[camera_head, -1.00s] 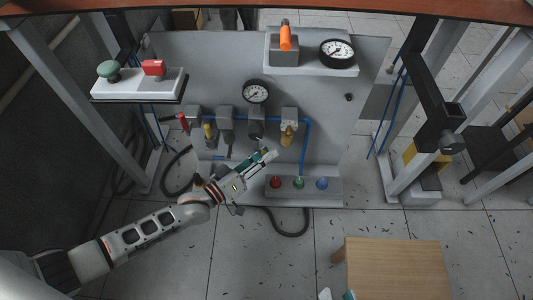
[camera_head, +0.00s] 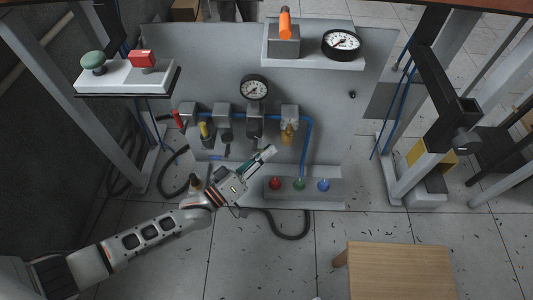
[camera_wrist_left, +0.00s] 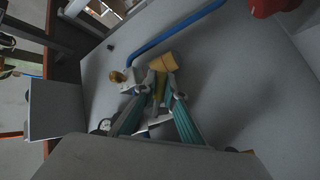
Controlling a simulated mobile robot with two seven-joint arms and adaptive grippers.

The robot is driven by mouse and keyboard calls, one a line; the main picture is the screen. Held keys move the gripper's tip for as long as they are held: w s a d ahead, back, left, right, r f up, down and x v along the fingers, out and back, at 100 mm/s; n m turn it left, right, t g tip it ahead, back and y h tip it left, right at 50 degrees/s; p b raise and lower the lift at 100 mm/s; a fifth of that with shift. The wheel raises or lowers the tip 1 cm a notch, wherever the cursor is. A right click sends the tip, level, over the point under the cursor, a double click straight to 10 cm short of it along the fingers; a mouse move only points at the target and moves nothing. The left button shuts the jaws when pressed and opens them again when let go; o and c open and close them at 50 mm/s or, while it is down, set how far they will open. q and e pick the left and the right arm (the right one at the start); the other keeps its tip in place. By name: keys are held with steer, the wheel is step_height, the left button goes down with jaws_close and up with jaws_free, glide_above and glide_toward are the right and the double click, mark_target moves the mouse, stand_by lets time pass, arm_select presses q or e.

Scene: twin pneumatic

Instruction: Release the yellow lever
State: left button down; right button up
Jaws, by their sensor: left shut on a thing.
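My left gripper (camera_head: 268,153) reaches up to the lower front of the grey panel, just below and left of a yellow-gold part (camera_head: 287,134) under a valve block. In the left wrist view, the teal fingers of this gripper (camera_wrist_left: 158,102) are closed around a narrow yellow piece, the yellow lever (camera_wrist_left: 158,86). A wider yellow-tan part (camera_wrist_left: 163,62) sits just beyond the fingertips. In the head view the lever between the fingertips is too small to make out. Another yellow handle (camera_head: 204,130) stands farther left on the panel. My right gripper is not in view.
A blue tube (camera_head: 307,145) runs down close to the right of my left gripper. A lamp box (camera_head: 326,199) with red, green and blue lamps is just below it. A dial gauge (camera_head: 254,88) is above. A wooden stool (camera_head: 400,270) stands at the front right.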

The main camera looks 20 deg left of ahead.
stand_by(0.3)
arm_select(q)
steer(key=c, duration=2.1)
jaws_free()
steer(key=v, duration=1.2)
steer(key=shift+f, duration=0.1)
